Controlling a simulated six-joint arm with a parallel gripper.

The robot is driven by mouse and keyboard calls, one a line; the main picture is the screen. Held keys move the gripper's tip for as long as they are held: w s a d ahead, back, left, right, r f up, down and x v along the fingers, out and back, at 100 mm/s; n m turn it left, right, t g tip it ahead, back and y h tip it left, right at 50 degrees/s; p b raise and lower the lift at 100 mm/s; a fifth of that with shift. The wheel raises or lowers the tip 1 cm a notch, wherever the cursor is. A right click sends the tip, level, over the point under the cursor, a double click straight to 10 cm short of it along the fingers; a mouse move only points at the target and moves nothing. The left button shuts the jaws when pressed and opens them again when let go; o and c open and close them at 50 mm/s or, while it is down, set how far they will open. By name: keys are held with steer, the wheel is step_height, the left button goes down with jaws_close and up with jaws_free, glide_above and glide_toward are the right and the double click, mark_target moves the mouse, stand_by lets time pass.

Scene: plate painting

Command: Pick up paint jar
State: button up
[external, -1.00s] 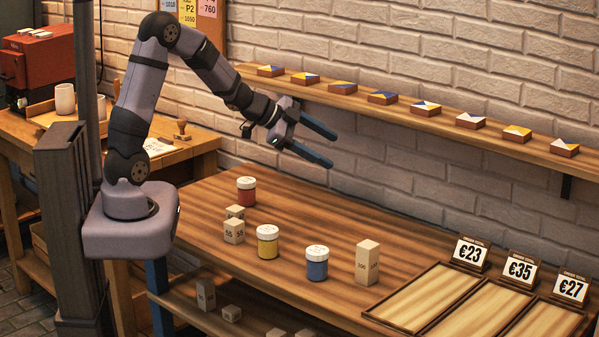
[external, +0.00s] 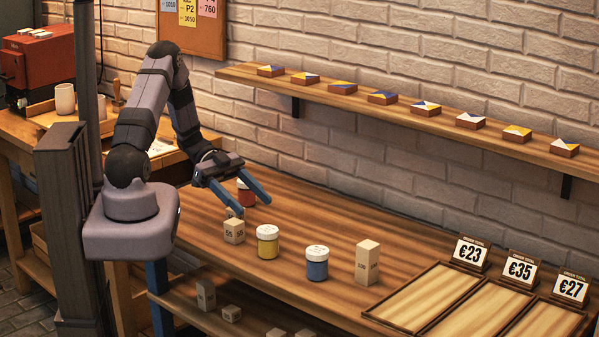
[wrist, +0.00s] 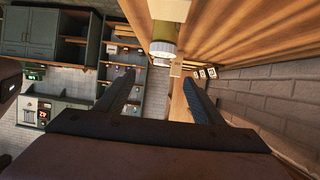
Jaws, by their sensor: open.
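Three paint jars with white lids stand on the wooden table. The red jar (external: 245,194) is at the back left, partly hidden behind my gripper. The yellow jar (external: 268,243) is nearer the front, and the blue jar (external: 317,264) is to its right. My gripper (external: 255,203) is open and low over the table's left part, its blue fingers close to the red jar. I cannot tell whether the red jar is between them. In the wrist view both fingers of my gripper (wrist: 160,88) are spread apart, and a jar with a yellow label (wrist: 163,33) shows beyond them.
Wooden blocks (external: 234,231) stand left of the yellow jar, and a taller block (external: 367,262) stands right of the blue jar. Framed trays (external: 432,292) with price signs are at the right. A wall shelf (external: 340,86) holds several small painted pieces.

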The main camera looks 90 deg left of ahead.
glide_toward(268, 240)
steer(key=f, duration=0.1)
steer(key=w+f, duration=0.1)
steer(key=shift+w+a+f, duration=0.25)
steer(key=shift+a, duration=0.15)
steer(key=shift+p+x, duration=0.4)
steer(key=shift+x, duration=0.7)
steer(key=shift+w+d+p, duration=0.35)
steer(key=shift+d+p, duration=0.05)
steer(key=shift+p, duration=0.05)
steer(key=p+x, duration=0.1)
steer(key=x, duration=0.2)
steer(key=shift+w, duration=0.1)
steer(key=shift+w+d+f+p, duration=0.25)
steer(key=shift+d+f+p, duration=0.05)
steer(key=c, duration=1.2)
